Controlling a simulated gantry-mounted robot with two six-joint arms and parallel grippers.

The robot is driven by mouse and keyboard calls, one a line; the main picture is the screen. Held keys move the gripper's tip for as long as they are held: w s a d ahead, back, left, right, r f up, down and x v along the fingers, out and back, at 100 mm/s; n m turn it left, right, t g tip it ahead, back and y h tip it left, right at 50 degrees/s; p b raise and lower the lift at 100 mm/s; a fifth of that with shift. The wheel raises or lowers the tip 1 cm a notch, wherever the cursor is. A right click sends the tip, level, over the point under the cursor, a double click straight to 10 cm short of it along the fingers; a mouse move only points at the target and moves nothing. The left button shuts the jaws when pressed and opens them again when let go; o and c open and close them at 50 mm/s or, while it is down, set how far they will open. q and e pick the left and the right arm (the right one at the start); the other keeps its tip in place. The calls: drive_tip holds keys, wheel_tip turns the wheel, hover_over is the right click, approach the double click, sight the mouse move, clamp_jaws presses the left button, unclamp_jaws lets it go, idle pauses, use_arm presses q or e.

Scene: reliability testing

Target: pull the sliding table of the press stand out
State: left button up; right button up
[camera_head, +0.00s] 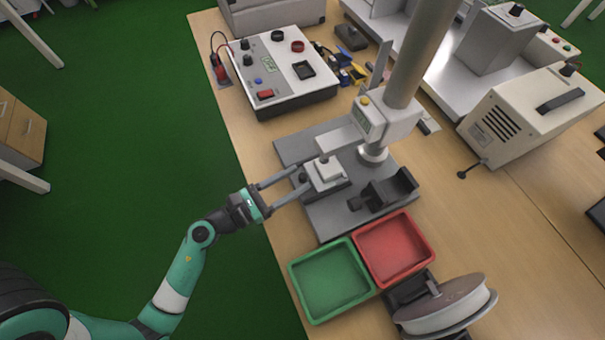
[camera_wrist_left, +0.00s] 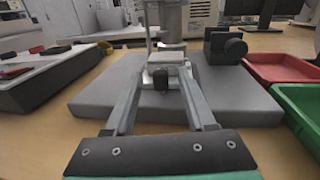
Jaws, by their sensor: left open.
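The press stand's grey base (camera_head: 325,215) lies on the wooden table, with its column and white-and-grey press head (camera_head: 372,120) above it. The small light sliding table (camera_head: 326,174) sits on the base below the head, with a dark knob (camera_head: 303,178) on its near side. My left gripper (camera_head: 298,181) is open, its two fingers on either side of the knob. In the left wrist view the knob (camera_wrist_left: 160,79) stands between the open fingers, with gaps to both. The sliding table (camera_wrist_left: 168,58) shows just behind it. My right gripper is out of view.
A green tray (camera_head: 330,281) and a red tray (camera_head: 394,248) lie at the near right of the base. A control box (camera_head: 281,70) is at the far left. A dark clamp (camera_head: 385,190) stands on the base.

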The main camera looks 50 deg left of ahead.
use_arm(q)
drive_tip(key=shift+w+d, duration=0.15)
drive_tip(key=shift+w, duration=1.3)
drive_tip(key=shift+c, duration=0.2)
clamp_jaws()
drive_tip(key=shift+s, duration=0.1)
